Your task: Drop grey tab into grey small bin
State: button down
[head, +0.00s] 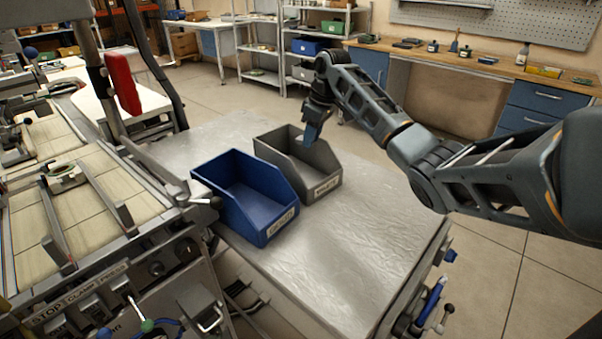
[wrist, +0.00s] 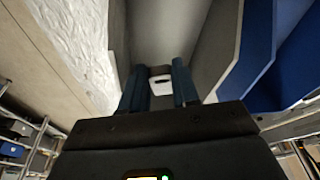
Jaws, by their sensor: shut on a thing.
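The grey small bin (head: 322,187) stands on the metal table, with a label on its front; its inside and wall fill the upper middle of the wrist view (wrist: 205,75). My gripper (head: 310,140) points down at the bin's right part, with its fingertips at or just inside the opening. In the wrist view my gripper (wrist: 160,88) has its two blue fingers around a small pale grey tab (wrist: 160,79), and it is shut on it. The tab is hidden in the head view.
A blue bin (head: 262,225) with a label stands left of the grey bin, close beside it. The metal table (head: 350,250) is clear at the front and right. A machine with a belt (head: 75,195) stands at the left.

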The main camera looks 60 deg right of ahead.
jog(key=c, duration=0.8)
grip_release()
jog(key=shift+o, duration=0.2)
jog(key=shift+r, duration=0.15)
jog(key=v, duration=0.7)
jog(key=shift+r+b, duration=0.3)
jog(key=shift+b, duration=0.15)
jog(key=shift+s, duration=0.1)
